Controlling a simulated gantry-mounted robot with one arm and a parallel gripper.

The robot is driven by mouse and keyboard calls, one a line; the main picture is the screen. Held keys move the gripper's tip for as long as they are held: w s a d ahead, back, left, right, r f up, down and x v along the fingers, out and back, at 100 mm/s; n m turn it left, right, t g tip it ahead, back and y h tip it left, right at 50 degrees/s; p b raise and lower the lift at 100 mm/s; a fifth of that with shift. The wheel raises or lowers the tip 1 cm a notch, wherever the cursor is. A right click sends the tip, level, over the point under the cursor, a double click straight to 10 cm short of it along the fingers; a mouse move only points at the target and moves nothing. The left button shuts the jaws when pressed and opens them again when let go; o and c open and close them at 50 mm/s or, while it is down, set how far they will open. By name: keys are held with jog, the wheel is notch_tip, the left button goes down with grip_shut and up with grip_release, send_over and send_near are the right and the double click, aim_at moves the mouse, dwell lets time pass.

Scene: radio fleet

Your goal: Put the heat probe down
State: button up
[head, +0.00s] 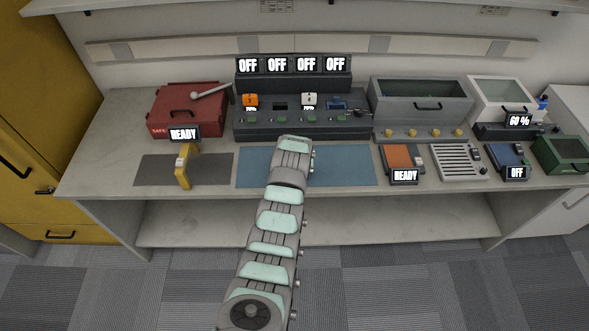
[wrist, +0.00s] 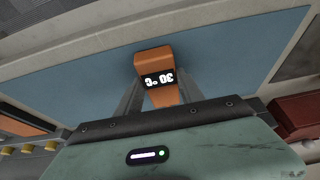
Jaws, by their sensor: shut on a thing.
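The heat probe is an orange device (wrist: 155,62) with a dark display reading about 30 °C, upside down in the wrist view. My gripper (wrist: 158,88) is shut on it, with one grey finger on each side. The probe is over the blue mat (wrist: 225,52); I cannot tell whether it touches the mat. In the head view my arm covers the gripper and the probe, and its end is over the back middle of the blue mat (head: 345,168).
A yellow tool (head: 183,168) stands on the grey mat (head: 150,170) at left, near a red case (head: 180,110). A dark console (head: 300,128) is behind the blue mat. An orange-topped unit (head: 399,158) and a slatted unit (head: 458,160) are to the right. The mat is clear either side of my arm.

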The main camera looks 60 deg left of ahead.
jog(key=shift+f, duration=0.15)
jog(key=o, duration=1.5)
jog(key=shift+c, duration=0.2)
jog(key=shift+v, duration=0.8)
jog(key=v, duration=1)
jog(key=shift+r, duration=0.35)
